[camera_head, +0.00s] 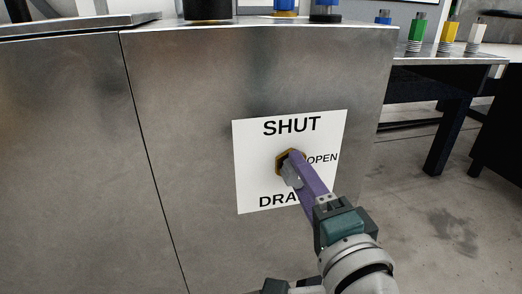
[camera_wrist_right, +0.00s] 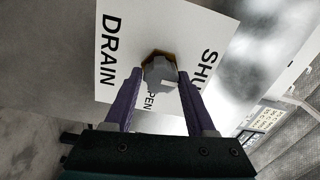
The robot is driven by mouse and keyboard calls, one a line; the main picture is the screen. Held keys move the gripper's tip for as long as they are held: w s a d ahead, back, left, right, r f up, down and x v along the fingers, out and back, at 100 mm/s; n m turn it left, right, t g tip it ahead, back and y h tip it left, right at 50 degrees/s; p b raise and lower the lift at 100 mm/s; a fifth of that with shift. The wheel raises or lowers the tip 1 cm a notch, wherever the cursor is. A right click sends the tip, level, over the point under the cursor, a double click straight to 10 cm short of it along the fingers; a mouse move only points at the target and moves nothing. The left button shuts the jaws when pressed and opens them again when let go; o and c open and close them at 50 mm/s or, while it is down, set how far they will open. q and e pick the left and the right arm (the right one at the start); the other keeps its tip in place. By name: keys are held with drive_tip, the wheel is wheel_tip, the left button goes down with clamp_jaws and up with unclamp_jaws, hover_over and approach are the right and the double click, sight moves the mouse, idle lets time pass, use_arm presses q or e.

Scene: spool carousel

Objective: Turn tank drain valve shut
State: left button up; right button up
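The drain valve (camera_head: 290,170) has a brass hexagonal base and a grey handle, on a white label plate (camera_head: 262,150) on the metal cabinet front. The plate reads SHUT at top, OPEN at right and DRAIN at bottom, partly covered. In the right wrist view the grey handle (camera_wrist_right: 160,72) extends from the brass base toward the OPEN word. My right gripper (camera_head: 293,168) reaches in from the lower right, its purple fingers on either side of the handle (camera_wrist_right: 160,78). They look slightly apart from it; contact is unclear. My left gripper is out of view.
The metal cabinet (camera_head: 70,130) fills the left and middle, with dark and blue-topped items on top. A bench (camera_head: 450,60) at right holds green (camera_head: 416,32), yellow (camera_head: 448,35) and white (camera_head: 476,38) pieces. The floor (camera_head: 430,220) at right is clear.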

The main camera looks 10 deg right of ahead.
drive_tip(key=o, duration=0.4)
drive_tip(key=s+p, duration=0.2)
drive_tip(key=s, duration=0.8)
drive_tip(key=shift+d+f, duration=0.1)
drive_tip(key=shift+d, duration=0.05)
